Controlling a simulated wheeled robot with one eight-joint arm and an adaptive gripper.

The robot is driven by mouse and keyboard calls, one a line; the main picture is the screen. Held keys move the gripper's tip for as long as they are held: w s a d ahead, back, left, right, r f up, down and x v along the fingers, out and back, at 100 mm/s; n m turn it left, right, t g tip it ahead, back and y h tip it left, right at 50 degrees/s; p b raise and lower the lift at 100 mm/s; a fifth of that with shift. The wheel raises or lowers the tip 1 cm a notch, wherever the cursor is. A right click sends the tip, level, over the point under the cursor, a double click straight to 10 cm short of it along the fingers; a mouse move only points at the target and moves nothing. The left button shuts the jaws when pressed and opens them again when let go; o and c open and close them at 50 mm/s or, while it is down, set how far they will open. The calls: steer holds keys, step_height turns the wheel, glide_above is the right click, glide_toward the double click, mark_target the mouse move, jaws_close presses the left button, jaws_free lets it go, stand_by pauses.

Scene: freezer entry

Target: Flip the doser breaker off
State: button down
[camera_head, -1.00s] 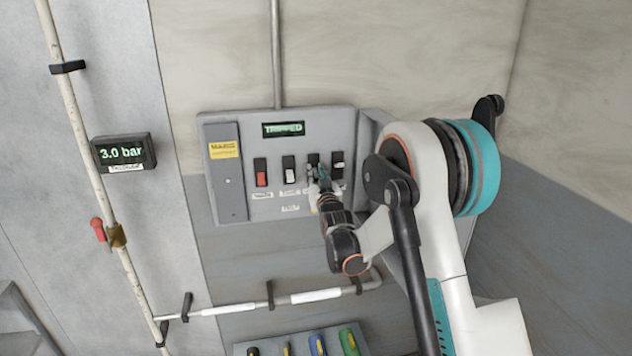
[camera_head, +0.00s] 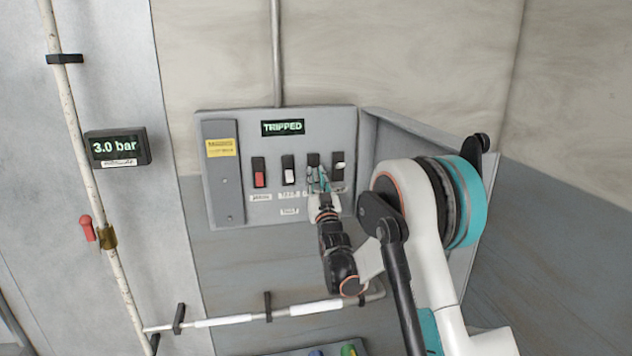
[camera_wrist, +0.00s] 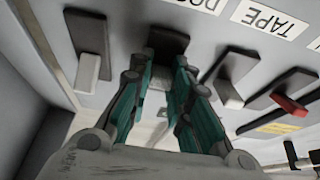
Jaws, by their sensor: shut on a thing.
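The grey breaker panel (camera_head: 215,150) is on the wall in the head view, with several black-backed switches in a row. The doser breaker (camera_wrist: 166,38) is the third from the left, by a partly cut-off label starting "DO" (camera_wrist: 197,4) in the wrist view. My gripper (camera_head: 318,178) is at this switch; in the wrist view its teal fingers (camera_wrist: 158,78) are shut on the pale toggle, one to each side. The fingers hide much of the toggle, so its on or off position is unclear. The panel display (camera_head: 283,127) reads TRIPPED.
A red switch (camera_head: 260,179) and a white switch (camera_head: 288,176) are left of the doser breaker; another white switch (camera_head: 338,169) is close on its right. A pipe (camera_head: 80,150) with a red-handled valve (camera_head: 87,228) and a 3.0 bar gauge (camera_head: 117,148) stand at left.

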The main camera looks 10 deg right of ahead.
steer(key=c, duration=1.5)
jaws_free()
steer(key=v, duration=1.2)
steer(key=s+f+g+b, duration=0.4)
steer(key=s+f+g, duration=0.1)
steer(key=s, duration=0.9)
steer(key=s+f+g+b, duration=0.4)
steer(key=s+g, duration=0.1)
steer(key=s, duration=0.9)
steer(key=s+f+g+b, duration=0.4)
steer(key=s+f+g, duration=0.1)
steer(key=s, duration=0.9)
steer(key=shift+s+f+g, duration=0.25)
steer(key=shift+f+g, duration=0.1)
steer(key=shift+g, duration=0.05)
